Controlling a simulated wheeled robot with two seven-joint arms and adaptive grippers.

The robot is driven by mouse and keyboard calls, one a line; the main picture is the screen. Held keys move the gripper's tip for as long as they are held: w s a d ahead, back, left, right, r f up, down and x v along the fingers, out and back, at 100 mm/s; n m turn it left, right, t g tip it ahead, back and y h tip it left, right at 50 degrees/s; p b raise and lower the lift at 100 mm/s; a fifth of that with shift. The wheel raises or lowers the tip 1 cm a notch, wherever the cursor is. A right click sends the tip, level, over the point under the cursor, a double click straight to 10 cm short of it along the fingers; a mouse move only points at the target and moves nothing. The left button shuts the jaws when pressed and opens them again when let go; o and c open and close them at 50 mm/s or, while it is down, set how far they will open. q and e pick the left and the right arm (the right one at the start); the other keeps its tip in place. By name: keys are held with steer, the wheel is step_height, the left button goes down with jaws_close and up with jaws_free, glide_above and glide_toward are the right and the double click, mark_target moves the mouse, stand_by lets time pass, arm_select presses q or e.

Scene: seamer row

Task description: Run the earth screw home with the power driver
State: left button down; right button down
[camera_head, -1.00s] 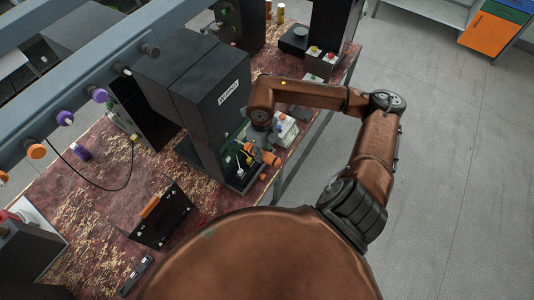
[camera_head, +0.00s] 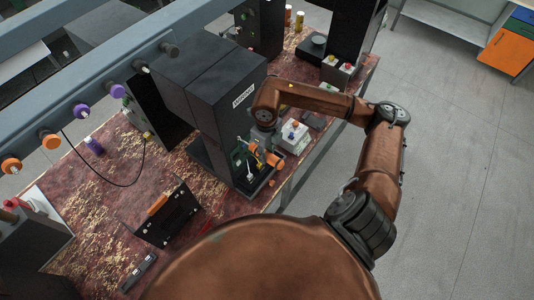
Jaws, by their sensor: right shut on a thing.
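My right arm reaches over the bench from the right, and its gripper (camera_head: 262,142) points down in front of a tall black seamer machine (camera_head: 215,90). The gripper is shut on the power driver (camera_head: 274,160), of which a small orange part shows. The driver is at the machine's open base, close to small green, yellow and white parts there. The earth screw is too small or hidden to make out, so I cannot tell whether the driver's tip touches it. My left gripper is not in view.
A white button box (camera_head: 292,135) stands just right of the gripper. A black case with an orange handle (camera_head: 168,212) lies on the worn red bench (camera_head: 110,180). A grey rail (camera_head: 95,90) with coloured knobs crosses the left. Open floor lies to the right.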

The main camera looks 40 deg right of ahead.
mark_target(279, 162)
steer(key=shift+b, duration=0.65)
stand_by(0.9)
steer(key=shift+w+a+r, duration=0.1)
steer(key=shift+w, duration=0.2)
stand_by(2.2)
steer(key=shift+s+b, duration=0.35)
steer(key=shift+s, duration=0.15)
steer(key=shift+s+d+b, duration=0.2)
steer(key=shift+s+d, duration=0.1)
steer(key=shift+s, duration=0.5)
steer(key=shift+s+d+b, duration=0.2)
steer(key=shift+s+d, duration=0.05)
steer(key=shift+s, duration=0.6)
steer(key=shift+s+d+b, duration=0.2)
steer(key=shift+s+d, duration=0.1)
steer(key=shift+s, duration=0.5)
